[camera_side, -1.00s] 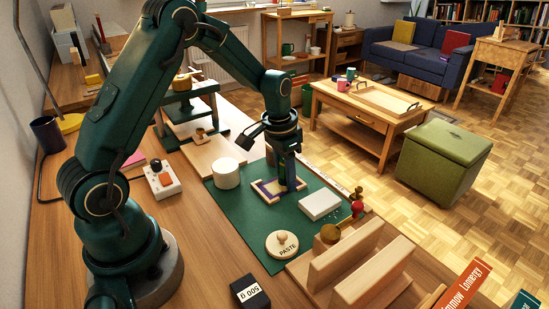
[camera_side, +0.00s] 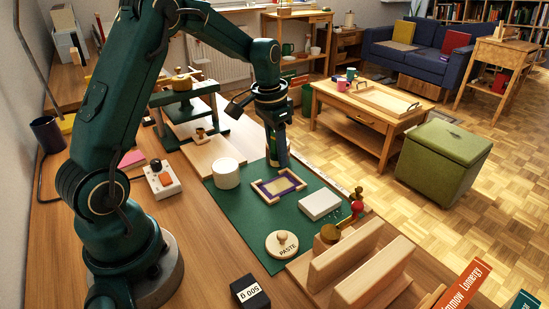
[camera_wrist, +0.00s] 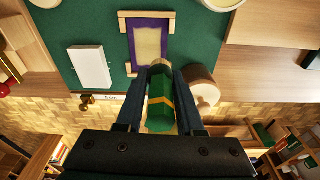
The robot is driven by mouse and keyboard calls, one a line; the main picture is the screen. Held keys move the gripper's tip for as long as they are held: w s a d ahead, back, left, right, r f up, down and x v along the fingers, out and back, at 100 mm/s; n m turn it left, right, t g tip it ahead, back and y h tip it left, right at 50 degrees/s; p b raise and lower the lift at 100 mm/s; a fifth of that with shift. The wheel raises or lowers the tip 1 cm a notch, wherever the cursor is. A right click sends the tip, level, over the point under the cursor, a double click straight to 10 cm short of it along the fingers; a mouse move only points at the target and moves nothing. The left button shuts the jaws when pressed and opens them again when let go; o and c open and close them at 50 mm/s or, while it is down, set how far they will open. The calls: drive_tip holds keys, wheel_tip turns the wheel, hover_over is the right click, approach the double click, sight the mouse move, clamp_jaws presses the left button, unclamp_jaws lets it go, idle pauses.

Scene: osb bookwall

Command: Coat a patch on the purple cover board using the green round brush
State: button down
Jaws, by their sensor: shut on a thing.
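The purple cover board (camera_side: 292,178) lies on the green mat inside wooden corner strips. A pale cream area fills its middle, with purple showing as a border; it also shows in the wrist view (camera_wrist: 131,45). My gripper (camera_side: 276,125) is shut on the green round brush (camera_wrist: 160,105), which has a yellow band. The brush (camera_side: 280,152) points down, beyond the board's far edge in the side view. In the wrist view its tip lies near the board's lower edge; I cannot tell its exact height. The bristles are hardly visible.
The green mat (camera_side: 240,215) also holds a white cylinder (camera_side: 226,174), a white block (camera_side: 320,204) and a round PASTE lid (camera_side: 282,244). A brown-sided, pale-topped cylinder (camera_wrist: 204,93) stands close beside the brush. Wooden stands (camera_side: 365,265) are at front right.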

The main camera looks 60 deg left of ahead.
drive_tip(key=shift+r, duration=1.6)
